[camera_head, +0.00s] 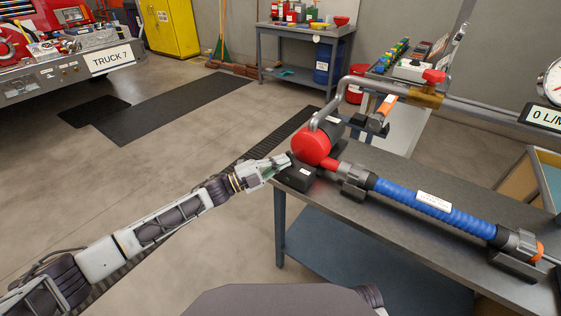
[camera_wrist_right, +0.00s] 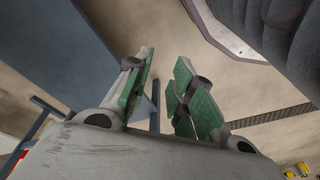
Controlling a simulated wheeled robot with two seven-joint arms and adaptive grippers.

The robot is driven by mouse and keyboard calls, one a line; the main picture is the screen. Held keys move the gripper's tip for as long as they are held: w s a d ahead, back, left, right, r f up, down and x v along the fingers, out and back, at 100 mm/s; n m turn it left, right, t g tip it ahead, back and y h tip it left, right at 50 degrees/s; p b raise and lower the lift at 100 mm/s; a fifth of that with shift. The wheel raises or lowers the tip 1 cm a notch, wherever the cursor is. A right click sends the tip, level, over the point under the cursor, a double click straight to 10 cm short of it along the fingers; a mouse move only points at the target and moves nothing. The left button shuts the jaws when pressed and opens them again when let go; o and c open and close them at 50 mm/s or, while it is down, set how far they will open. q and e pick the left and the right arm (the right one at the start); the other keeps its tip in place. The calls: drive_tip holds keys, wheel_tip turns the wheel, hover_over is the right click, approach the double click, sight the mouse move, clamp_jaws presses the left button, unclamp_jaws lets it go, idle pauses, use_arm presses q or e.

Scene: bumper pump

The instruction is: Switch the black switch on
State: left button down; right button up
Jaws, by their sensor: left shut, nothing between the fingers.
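A small black box (camera_head: 297,178), which looks like the switch housing, sits at the near left corner of the grey workbench (camera_head: 400,232), beside the red round pump body (camera_head: 311,146). My left gripper (camera_head: 287,161) is shut and empty, with its fingertips at the upper left of the black box. I cannot tell whether they touch it. The switch's own lever and its position are too small and partly hidden by the fingers. My right gripper (camera_wrist_right: 163,64) is open and empty in the right wrist view, pointing down over the floor.
A blue hose (camera_head: 430,206) with dark clamps lies along the bench. A grey pipe (camera_head: 480,106) with a red valve handle (camera_head: 433,76) runs above it to a gauge and a flow display (camera_head: 546,116).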

drive_tip(key=shift+f, duration=0.1)
drive_tip(key=shift+s+f, duration=0.2)
use_arm(q)
drive_tip(key=shift+p, duration=0.3)
use_arm(e)
drive_tip(key=shift+d+f, duration=0.1)
drive_tip(key=shift+f, duration=0.05)
use_arm(q)
drive_tip(key=shift+d+r+m, duration=0.1)
drive_tip(key=shift+m, duration=0.2)
use_arm(e)
drive_tip(key=shift+s+f, duration=0.15)
